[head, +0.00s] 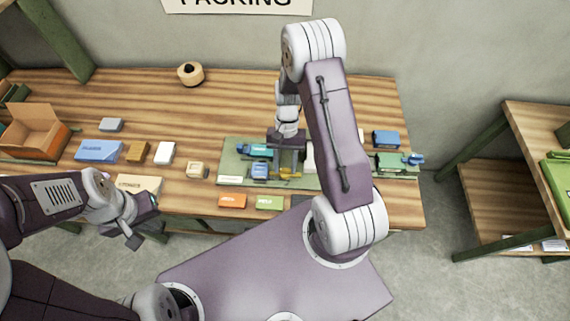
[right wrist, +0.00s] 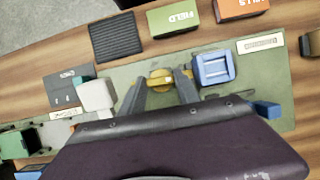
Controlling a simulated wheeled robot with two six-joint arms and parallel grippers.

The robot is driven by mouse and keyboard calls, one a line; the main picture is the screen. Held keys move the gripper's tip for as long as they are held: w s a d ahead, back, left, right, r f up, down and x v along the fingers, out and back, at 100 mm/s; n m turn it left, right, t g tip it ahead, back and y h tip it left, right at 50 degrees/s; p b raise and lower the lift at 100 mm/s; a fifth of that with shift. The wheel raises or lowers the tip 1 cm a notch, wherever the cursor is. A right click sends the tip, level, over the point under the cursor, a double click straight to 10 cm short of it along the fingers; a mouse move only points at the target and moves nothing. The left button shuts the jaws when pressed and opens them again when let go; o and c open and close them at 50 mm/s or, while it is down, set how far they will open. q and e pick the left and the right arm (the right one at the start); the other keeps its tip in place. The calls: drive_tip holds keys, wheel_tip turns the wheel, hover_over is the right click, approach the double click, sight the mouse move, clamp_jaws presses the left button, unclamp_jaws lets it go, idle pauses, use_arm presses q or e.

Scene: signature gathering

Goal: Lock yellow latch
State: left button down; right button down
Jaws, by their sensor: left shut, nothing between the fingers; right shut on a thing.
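The yellow latch (head: 290,174) sits on the green board (head: 231,171) at the front middle of the table. In the right wrist view, the latch (right wrist: 160,79) has a round body with a crossbar. My right gripper (head: 289,166) reaches down over the board and is shut on the yellow latch. In the right wrist view, its two fingers (right wrist: 162,86) stand on either side of the latch. My left gripper (head: 143,222) is shut and empty, in front of the table edge at the left, away from the board.
A blue latch-like piece (right wrist: 213,68) and a white piece (right wrist: 97,95) flank the yellow latch. Orange (head: 232,201) and green (head: 270,203) labelled blocks lie along the front edge. A cardboard box (head: 35,130) stands at the far left. The back of the table is mostly clear.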

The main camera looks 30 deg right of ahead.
drive_tip(key=shift+r, duration=0.1)
drive_tip(key=c, duration=0.9)
unclamp_jaws()
drive_tip(key=b+v, duration=0.1)
drive_tip(key=v, duration=0.8)
drive_tip(key=shift+s, duration=0.1)
